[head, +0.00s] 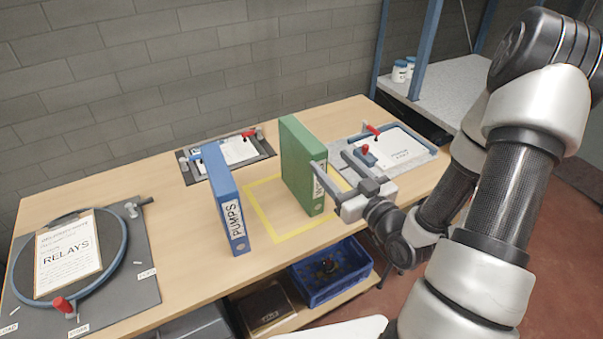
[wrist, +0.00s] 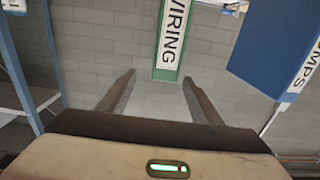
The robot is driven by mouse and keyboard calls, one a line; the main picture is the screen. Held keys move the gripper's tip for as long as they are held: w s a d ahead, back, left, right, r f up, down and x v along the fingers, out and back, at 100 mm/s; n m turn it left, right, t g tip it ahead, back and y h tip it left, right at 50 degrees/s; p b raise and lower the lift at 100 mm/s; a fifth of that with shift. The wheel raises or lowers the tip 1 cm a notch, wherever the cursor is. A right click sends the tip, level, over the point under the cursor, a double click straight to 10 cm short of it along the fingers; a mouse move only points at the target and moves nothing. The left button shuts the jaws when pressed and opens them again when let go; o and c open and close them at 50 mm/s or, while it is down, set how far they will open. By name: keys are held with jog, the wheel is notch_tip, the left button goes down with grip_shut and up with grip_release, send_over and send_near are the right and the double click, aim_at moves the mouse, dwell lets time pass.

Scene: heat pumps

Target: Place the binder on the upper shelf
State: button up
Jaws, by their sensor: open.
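A green binder (head: 300,165) stands upright on the table, on or beside a yellow taped outline, its white-labelled spine facing the front. A blue binder (head: 222,190) labelled PUMPS stands upright to its left. My gripper (head: 331,160) is open, at the right of the green binder's front spine. In the wrist view, the open fingers (wrist: 157,79) lie either side of the line to the green spine labelled WIRING (wrist: 171,40); nothing is clamped. The blue binder (wrist: 285,45) is at right there. A grey shelf (head: 450,105) on blue posts is at back right; which level it is I cannot tell.
White jars (head: 400,72) stand on the grey shelf. Clipboards with red-handled clamps lie behind the binders (head: 230,150) and at right (head: 395,148). A RELAYS board (head: 75,255) lies at left. A blue crate (head: 330,275) sits below the table. A block wall is behind.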

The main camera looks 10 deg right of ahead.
aim_at(301, 136)
jog(key=b, duration=0.2)
jog(key=w+b, duration=0.1)
jog(key=b, duration=0.1)
jog(key=shift+w+a+f, duration=0.2)
jog(key=shift+a+f, duration=0.1)
jog(key=shift+f, duration=0.1)
jog(key=w+b, duration=0.1)
jog(key=b, duration=0.2)
jog(key=shift+w+a, duration=0.15)
jog(key=shift+a, duration=0.05)
jog(key=x, duration=0.2)
jog(key=b+x, duration=0.1)
jog(key=x, duration=0.2)
jog(key=shift+w+a+r+b, duration=0.15)
jog(key=shift+w+r+b, duration=0.15)
jog(key=shift+r, duration=0.05)
jog(key=x, duration=0.5)
jog(key=shift+w+a+f+b, duration=0.1)
jog(key=shift+w+a+b, duration=0.1)
jog(key=shift+a+b, duration=0.15)
grip_shut()
